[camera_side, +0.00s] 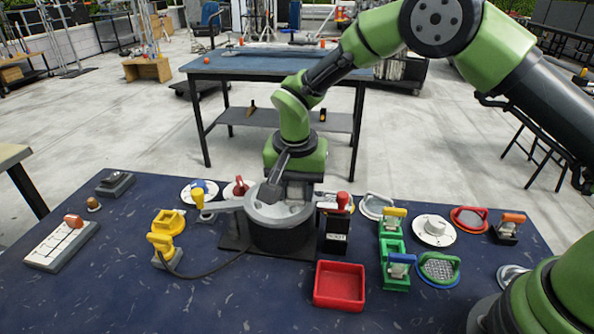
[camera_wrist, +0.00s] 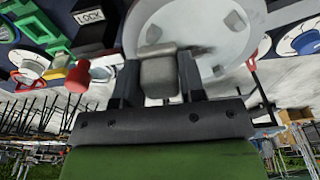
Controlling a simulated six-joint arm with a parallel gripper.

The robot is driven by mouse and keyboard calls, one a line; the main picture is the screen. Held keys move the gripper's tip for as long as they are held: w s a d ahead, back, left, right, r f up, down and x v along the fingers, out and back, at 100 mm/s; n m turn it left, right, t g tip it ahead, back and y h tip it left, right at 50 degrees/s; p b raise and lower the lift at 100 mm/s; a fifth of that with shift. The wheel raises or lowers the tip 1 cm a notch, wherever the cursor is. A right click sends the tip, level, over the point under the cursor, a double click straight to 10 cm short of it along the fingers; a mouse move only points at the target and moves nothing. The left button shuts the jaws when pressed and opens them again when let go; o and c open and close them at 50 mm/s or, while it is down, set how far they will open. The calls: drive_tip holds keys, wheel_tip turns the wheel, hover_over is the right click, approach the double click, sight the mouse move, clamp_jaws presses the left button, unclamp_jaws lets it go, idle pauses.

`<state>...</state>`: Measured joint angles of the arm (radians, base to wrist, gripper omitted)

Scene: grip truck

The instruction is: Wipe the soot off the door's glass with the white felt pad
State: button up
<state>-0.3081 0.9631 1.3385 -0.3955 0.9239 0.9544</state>
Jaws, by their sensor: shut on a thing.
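My gripper (camera_wrist: 159,84) is shut on a pale grey block, which I take to be the grip of the felt pad (camera_wrist: 158,72). In the wrist view the block sits between the two dark fingers, over a large pale round face (camera_wrist: 208,22), seemingly the door's glass. A dark grey smudge shows on that face beside the block. I cannot tell whether the pad touches it. In the side view my gripper (camera_side: 284,172) points down over a round grey-rimmed drum (camera_side: 262,213). The pad's underside is hidden, and the fingers cover part of the face.
Right of the drum stands a black labelled box (camera_side: 337,236) with a red-knobbed lever (camera_side: 342,200). A red tray (camera_side: 340,285) lies in front. Green holders (camera_side: 391,249) and several discs crowd the right. Yellow parts (camera_side: 168,222) and a white panel (camera_side: 61,243) lie left.

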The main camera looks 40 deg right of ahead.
drive_tip(key=shift+w+a, duration=2.3)
drive_tip(key=shift+s+d, duration=2.4)
drive_tip(key=shift+r, duration=4.15)
drive_tip(key=shift+a, duration=0.1)
